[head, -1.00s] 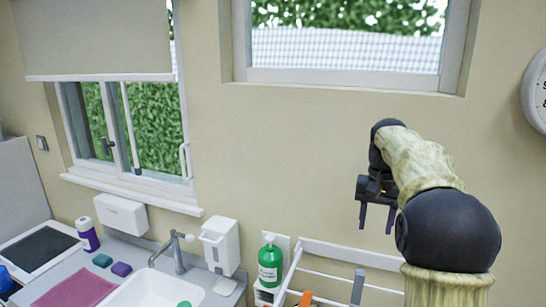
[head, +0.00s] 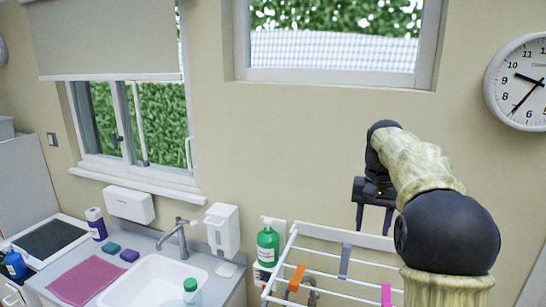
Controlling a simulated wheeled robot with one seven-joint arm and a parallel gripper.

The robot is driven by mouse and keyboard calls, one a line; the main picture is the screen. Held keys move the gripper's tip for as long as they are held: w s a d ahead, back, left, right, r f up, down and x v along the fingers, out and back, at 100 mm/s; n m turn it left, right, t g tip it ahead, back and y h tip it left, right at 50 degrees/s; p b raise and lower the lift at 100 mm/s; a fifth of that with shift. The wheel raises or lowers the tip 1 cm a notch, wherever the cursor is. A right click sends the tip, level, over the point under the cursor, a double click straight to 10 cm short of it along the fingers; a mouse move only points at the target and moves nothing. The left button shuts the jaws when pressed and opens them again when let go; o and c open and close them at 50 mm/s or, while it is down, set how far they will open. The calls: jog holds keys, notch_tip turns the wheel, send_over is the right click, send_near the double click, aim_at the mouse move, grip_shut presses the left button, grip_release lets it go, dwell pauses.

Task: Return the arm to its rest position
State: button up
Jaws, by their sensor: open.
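My arm rises at the right of the head view, bent at a dark joint. My gripper (head: 374,218) hangs from its end with the two fingers pointing down and apart. It is open, with nothing between the fingers. It shows in front of the beige wall, above the drying rack in the picture.
A white drying rack (head: 330,273) with coloured clips stands below my gripper. To its left are a green pump bottle (head: 268,246), a sink (head: 150,284) with a tap (head: 178,238), and a pink cloth (head: 87,280). A clock (head: 522,82) hangs at right. The wall around my gripper is bare.

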jog(key=s+a+f+n+t+b, duration=0.1)
jog(key=s+a+f, duration=0.3)
jog(key=s+f, duration=0.6)
jog(key=s+a+f+n+t+b, duration=0.2)
jog(key=s+a+f+n+b, duration=0.1)
jog(key=s+f, duration=0.8)
notch_tip(320, 180, down, 4)
jog(key=shift+a+r+b, duration=0.1)
jog(key=shift+a+b, duration=0.3)
jog(key=shift+a, duration=0.2)
